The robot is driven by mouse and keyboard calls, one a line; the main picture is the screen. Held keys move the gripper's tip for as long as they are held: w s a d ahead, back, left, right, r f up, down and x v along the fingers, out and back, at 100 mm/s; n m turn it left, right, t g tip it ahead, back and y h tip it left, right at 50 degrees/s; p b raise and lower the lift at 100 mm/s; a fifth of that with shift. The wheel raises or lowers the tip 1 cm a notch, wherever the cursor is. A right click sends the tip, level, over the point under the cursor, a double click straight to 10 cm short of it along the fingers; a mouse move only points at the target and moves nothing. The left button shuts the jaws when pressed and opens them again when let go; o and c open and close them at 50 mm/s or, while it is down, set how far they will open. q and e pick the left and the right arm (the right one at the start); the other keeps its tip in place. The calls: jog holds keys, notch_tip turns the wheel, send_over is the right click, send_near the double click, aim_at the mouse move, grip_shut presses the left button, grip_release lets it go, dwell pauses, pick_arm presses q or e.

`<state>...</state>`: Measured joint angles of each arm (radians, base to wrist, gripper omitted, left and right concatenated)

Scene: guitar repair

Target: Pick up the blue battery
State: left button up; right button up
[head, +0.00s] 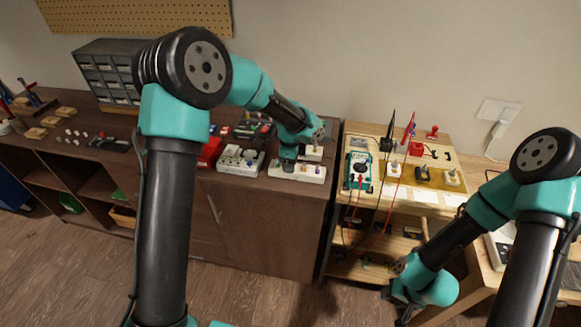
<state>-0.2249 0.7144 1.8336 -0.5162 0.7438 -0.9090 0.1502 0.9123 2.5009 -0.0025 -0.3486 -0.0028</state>
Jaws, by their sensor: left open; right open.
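I cannot pick out the blue battery for certain in the head view; the objects on the bench are small and my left arm covers part of them. My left gripper (289,163) is over the right end of the dark brown cabinet, close to a white power strip (297,173). Its fingers are too small to see clearly, and I see nothing held. My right gripper (392,284) is low in front of the wooden workbench, apart from the things on its top. Its fingers are mostly hidden by the wrist, and no held object shows.
The dark cabinet top (137,165) carries several small trays and parts, with a grey drawer unit (105,72) at the back. A teal multimeter (358,171), red and black leads and several small parts are on the light wooden bench (385,146). A wall outlet (498,112) is behind.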

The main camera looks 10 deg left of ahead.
pick_arm(q)
jog(key=shift+c, duration=0.2)
grip_shut()
jog(key=shift+r, duration=0.15)
jog(key=shift+r, duration=1.45)
jog(key=shift+s+r, duration=0.2)
jog(key=s+d+r, duration=0.1)
jog(key=s+d, duration=0.3)
jog(key=s, duration=1.1)
jog(key=shift+r, duration=0.2)
jog(key=shift+r, duration=0.1)
